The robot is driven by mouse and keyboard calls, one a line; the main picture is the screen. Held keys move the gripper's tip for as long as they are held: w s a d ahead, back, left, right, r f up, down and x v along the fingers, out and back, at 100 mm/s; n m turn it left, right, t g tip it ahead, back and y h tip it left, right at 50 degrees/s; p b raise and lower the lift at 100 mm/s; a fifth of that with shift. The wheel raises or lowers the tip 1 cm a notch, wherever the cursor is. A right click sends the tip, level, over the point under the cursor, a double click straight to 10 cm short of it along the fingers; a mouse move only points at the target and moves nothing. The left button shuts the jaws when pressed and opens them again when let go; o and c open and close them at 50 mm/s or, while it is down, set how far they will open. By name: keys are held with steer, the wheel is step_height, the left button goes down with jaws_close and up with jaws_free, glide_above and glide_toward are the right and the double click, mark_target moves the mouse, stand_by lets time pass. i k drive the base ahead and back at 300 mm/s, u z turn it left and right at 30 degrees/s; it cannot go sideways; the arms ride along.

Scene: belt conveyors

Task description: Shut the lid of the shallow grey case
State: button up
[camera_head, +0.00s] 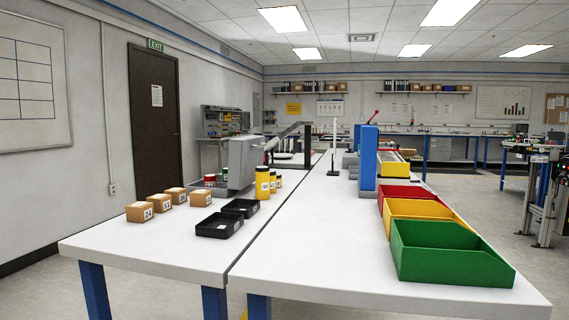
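A grey case stands on the left white table, towards its far half. Its lid (243,163) looks like a grey panel standing raised, with a low grey part (205,189) beside it that seems to be the case's base. The inside of the case is mostly hidden from this angle. My gripper is not in view.
Yellow bottles (263,183) stand close by the grey panel's right side. Two black trays (219,224) and several small cardboard boxes (139,211) lie nearer. Green (450,265), yellow (400,232) and red bins line the right table (330,250). The left table's front is clear.

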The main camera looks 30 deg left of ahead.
mark_target(245, 153)
steer(key=u, duration=0.8)
steer(key=i, duration=0.75)
steer(key=u, duration=0.85)
